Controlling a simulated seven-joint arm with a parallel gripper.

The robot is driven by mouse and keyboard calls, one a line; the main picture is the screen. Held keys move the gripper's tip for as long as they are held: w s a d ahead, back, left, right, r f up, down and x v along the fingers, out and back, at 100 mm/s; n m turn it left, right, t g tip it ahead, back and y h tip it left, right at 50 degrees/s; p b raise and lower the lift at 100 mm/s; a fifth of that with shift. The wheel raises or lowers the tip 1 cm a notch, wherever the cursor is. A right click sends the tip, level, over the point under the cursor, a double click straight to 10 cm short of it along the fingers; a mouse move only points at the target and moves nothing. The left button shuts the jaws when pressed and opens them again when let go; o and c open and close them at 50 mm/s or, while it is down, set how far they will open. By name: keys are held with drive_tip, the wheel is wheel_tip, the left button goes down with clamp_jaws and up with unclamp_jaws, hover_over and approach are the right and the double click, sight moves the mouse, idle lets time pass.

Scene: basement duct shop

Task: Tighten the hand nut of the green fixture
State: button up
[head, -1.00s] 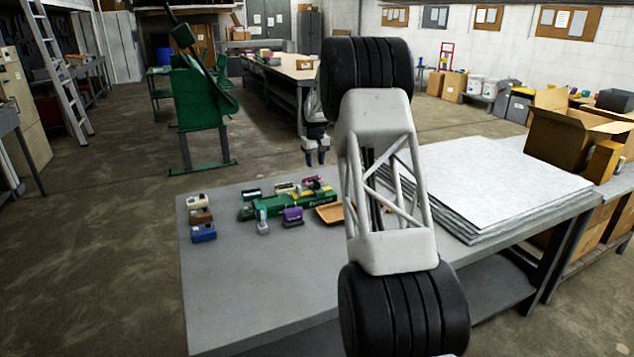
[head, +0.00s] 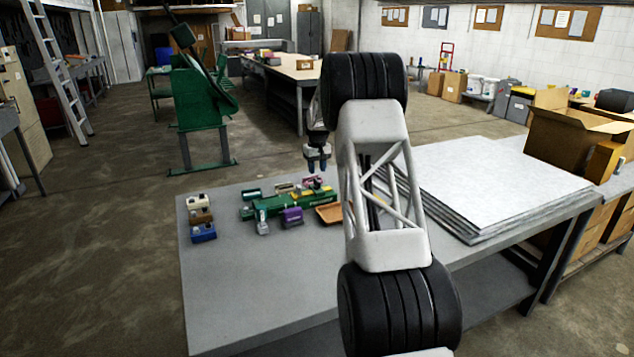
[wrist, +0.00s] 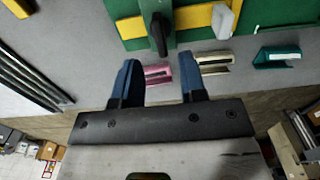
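The green fixture (head: 268,209) lies on the grey workbench in the head view, with small coloured blocks around it. In the wrist view its green body with yellow strips (wrist: 193,17) fills the top edge. A black handle-like part (wrist: 158,32) stands on a green bracket there; I cannot tell surely whether it is the hand nut. My gripper (wrist: 160,78) has two blue fingers apart with nothing held between them. In the head view my gripper (head: 317,168) hangs above the fixture's far right side. A pink channel piece (wrist: 158,74) shows between the fingers, beyond them.
A beige channel piece (wrist: 213,63) and a dark green one (wrist: 277,57) lie beside the fixture. Purple (head: 292,216) and blue (head: 203,234) blocks and an orange-brown tray (head: 328,214) are on the bench (head: 240,285). Sheet metal (head: 500,190) is stacked at right. The bench's front left is clear.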

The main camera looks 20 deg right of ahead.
sight(317, 180)
drive_tip(key=shift+f, duration=3)
clamp_jaws()
